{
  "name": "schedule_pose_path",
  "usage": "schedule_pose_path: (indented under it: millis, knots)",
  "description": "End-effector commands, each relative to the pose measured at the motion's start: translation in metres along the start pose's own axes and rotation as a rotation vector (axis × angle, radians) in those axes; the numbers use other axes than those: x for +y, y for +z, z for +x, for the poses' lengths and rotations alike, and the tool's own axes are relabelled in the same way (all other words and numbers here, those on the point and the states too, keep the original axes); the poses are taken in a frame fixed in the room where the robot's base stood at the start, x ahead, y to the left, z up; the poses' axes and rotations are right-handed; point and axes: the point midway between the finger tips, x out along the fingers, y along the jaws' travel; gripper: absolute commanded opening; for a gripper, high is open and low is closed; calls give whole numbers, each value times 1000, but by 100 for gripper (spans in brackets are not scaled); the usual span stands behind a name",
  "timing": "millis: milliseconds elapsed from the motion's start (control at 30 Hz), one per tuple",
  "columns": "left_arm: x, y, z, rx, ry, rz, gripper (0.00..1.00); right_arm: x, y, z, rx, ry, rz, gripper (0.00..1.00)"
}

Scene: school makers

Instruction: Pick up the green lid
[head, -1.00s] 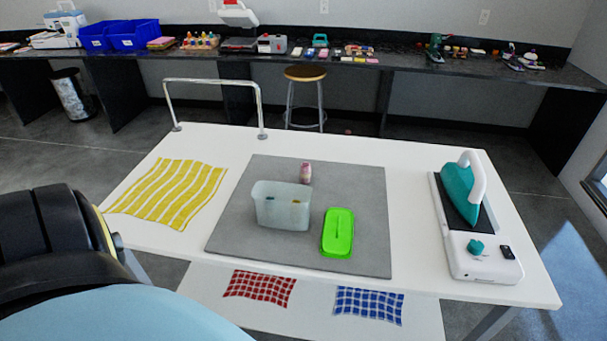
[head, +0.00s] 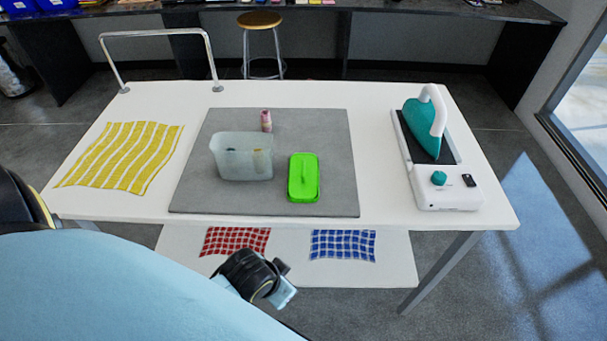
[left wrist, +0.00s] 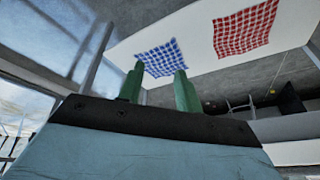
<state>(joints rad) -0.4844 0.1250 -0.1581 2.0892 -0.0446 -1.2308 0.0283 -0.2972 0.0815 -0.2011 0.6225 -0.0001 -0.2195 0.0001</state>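The green lid (head: 303,178) lies on the grey mat (head: 270,197) on the white table, to the right of a translucent tub (head: 230,160). A small gap separates the lid from the tub. In the left wrist view, my left gripper (left wrist: 158,88) has its two green fingers apart with nothing between them. The lid does not show in that view. In the head view, part of my arm reaches in at the bottom, below and in front of the table, with no clear fingertips. My right gripper is not in view.
A teal iron (head: 422,128) stands on its base at the table's right. A yellow striped cloth (head: 121,157) lies left, near a metal rail (head: 155,35). A small pink bottle (head: 266,121) stands behind the tub. Red (head: 234,241) and blue (head: 343,245) checked cloths lie on the lower shelf.

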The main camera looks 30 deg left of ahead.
Motion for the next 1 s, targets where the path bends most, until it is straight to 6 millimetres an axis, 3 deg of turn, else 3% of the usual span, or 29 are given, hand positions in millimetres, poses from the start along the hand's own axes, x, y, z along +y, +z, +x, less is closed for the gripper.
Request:
schedule_pose_path:
  millis: [267,333,500,733,867,1000]
  knots:
    - [-8,-32,-70,84,-26,-13,35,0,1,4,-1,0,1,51]
    - [-14,-64,-89,195,-62,-12,35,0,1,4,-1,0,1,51]
    - [-22,-137,-104,467,-142,7,35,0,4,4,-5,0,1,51]
    - [-15,-234,-142,868,-206,96,35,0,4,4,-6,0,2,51]
    - [8,-296,-186,1182,-213,224,35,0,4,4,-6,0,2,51]
    - [56,-343,-242,1534,-162,470,35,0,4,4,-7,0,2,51]
